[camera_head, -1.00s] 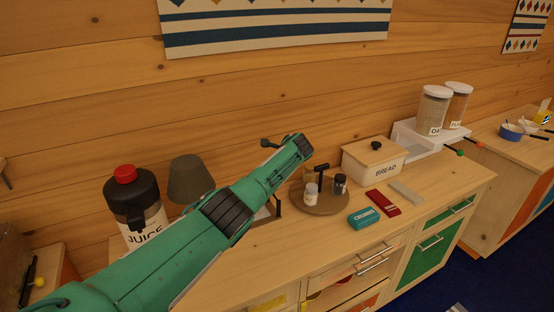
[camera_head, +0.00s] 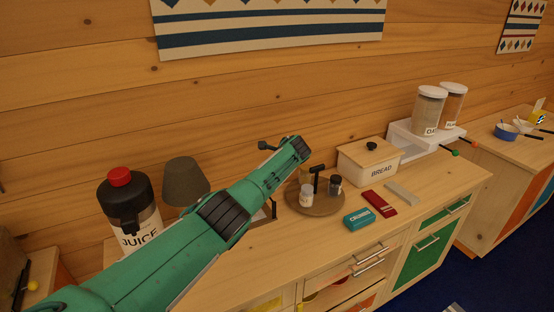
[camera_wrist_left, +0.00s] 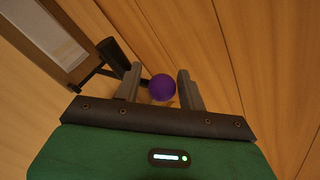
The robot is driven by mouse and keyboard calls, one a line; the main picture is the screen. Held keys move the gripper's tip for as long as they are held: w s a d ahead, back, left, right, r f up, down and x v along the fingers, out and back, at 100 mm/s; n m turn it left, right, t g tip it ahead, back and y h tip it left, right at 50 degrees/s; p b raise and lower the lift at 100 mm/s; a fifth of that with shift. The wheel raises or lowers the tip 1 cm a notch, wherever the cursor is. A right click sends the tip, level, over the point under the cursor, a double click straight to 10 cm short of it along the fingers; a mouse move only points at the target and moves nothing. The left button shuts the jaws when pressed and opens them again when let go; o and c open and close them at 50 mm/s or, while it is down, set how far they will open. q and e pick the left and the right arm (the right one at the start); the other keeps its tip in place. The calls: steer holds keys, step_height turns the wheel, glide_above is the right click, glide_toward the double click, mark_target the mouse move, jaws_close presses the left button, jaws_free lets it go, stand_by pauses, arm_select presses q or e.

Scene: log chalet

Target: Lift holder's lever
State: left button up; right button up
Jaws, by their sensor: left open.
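My left arm reaches across the counter, and its gripper (camera_head: 298,149) is near the wall behind the round tray. In the left wrist view the gripper (camera_wrist_left: 160,88) is open. A purple ball (camera_wrist_left: 162,87), which looks like the lever's knob, sits between its two fingers with small gaps beside it. Dark framing (camera_wrist_left: 78,72) around a pale panel, apparently part of the holder, shows at the upper left with a dark cylinder (camera_wrist_left: 113,54). In the head view my arm hides most of the holder; a dark frame edge (camera_head: 273,209) shows below it.
A round tray (camera_head: 318,207) with small jars stands close to my gripper. A bread box (camera_head: 368,166) is to its right, with a teal box (camera_head: 359,219) in front. A juice dispenser (camera_head: 128,209) and grey lampshade-like object (camera_head: 185,181) stand left.

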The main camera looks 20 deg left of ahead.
arm_select(q)
steer(key=shift+s+d+f, duration=0.2)
steer(key=shift+s+d+r, duration=0.15)
steer(key=shift+d+r, duration=0.05)
steer(key=b+v, duration=0.2)
steer(key=v, duration=1.1)
steer(key=shift+r, duration=0.15)
steer(key=shift+a, duration=0.15)
